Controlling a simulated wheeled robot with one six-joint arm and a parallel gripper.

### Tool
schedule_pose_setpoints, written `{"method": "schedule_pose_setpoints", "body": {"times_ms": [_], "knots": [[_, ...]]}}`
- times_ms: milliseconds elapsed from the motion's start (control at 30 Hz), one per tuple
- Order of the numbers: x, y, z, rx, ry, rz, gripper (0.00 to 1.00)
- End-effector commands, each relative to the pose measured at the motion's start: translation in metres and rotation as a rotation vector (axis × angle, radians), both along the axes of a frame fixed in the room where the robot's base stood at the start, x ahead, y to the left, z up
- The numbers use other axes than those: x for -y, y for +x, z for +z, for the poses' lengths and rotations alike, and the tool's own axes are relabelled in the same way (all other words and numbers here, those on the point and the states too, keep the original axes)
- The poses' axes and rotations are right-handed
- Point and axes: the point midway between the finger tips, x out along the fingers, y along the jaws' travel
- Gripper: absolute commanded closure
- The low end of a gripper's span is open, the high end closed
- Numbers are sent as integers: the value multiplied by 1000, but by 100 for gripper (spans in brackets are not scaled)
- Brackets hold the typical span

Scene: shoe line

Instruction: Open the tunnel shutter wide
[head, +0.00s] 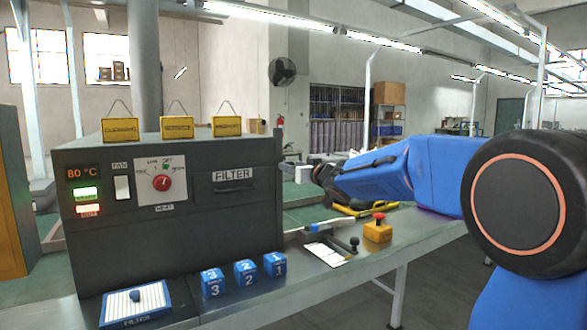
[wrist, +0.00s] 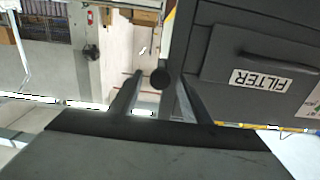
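The tunnel is a dark grey box (head: 180,215) at the left in the head view. A thin dark upright panel (head: 279,200) stands at its right edge; I cannot tell whether it is the shutter or how far open it is. My gripper (head: 290,168) is level beside that edge, with my blue arm reaching in from the right. In the wrist view, which is upside down, my gripper (wrist: 159,77) is open. A round black knob (wrist: 160,78) shows between its fingertips, with small gaps on both sides. The tunnel's opening is hidden.
The tunnel front has a red dial (head: 162,183) and a FILTER drawer (head: 233,188). Blue numbered blocks (head: 245,273) and a filter tray (head: 136,302) lie in front. A yellow box with a red button (head: 378,229) and a white card (head: 328,253) lie right on the bench.

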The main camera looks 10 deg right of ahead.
Motion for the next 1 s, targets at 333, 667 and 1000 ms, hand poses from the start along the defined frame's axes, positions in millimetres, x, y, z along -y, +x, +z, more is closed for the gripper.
{"method": "schedule_pose_setpoints", "body": {"times_ms": [333,667,1000], "knots": [[5,-13,1,1,-1,-1,57],[23,-67,1,1,-1,-2,57],[42,-126,1,1,-1,-3,57]]}}
